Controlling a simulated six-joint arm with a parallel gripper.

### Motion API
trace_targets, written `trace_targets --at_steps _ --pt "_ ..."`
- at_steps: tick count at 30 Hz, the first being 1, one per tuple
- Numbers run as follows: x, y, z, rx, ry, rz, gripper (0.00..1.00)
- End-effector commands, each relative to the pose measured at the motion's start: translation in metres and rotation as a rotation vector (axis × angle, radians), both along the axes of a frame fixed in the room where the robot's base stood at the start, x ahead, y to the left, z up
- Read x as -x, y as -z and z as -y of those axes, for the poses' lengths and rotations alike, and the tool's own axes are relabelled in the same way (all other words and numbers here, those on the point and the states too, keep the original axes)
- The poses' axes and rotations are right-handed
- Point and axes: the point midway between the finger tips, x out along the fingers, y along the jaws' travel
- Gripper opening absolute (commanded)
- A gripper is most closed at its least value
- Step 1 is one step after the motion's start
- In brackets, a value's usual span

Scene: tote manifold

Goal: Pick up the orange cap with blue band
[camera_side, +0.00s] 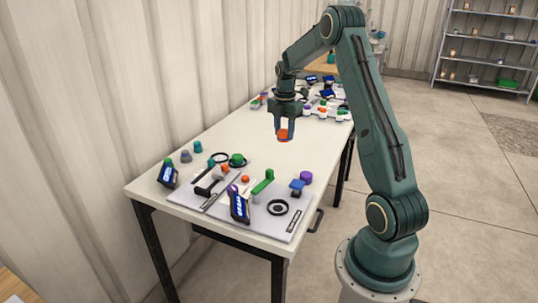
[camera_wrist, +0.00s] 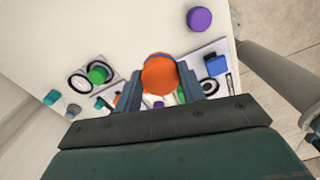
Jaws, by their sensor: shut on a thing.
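The orange cap (camera_wrist: 160,75) is between the two fingers of my gripper (camera_wrist: 163,84) in the wrist view. A thin blue band edge shows at the cap's top. In the side view, my gripper (camera_side: 284,128) points down with the orange cap (camera_side: 283,134) at its fingertips. It is shut on the cap and holds it in the air above the middle of the table. The cap's lower and rear parts are hidden by the fingers and the gripper body.
The white table (camera_side: 232,138) has bare room in its middle. Near boards hold green, purple and blue parts, black rings and a dark display (camera_side: 239,206). A purple cap (camera_wrist: 199,19) stands apart. More parts sit at the far end. A corrugated wall (camera_side: 150,80) runs along the left.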

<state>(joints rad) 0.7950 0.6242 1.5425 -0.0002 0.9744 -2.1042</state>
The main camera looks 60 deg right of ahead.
Motion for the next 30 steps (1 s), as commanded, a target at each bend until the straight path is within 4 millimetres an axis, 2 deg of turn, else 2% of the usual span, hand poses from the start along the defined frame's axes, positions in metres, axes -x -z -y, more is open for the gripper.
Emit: trace_targets --at_steps 3,10,15,30 --pt "0.0 -0.022 0.0 0.001 0.0 0.002 0.17" --pt "0.0 -0.045 0.0 0.001 0.0 0.001 0.17" --pt "0.0 -0.051 0.0 0.0 0.0 0.0 0.17" --pt "0.0 -0.051 0.0 0.0 0.0 0.0 0.17"
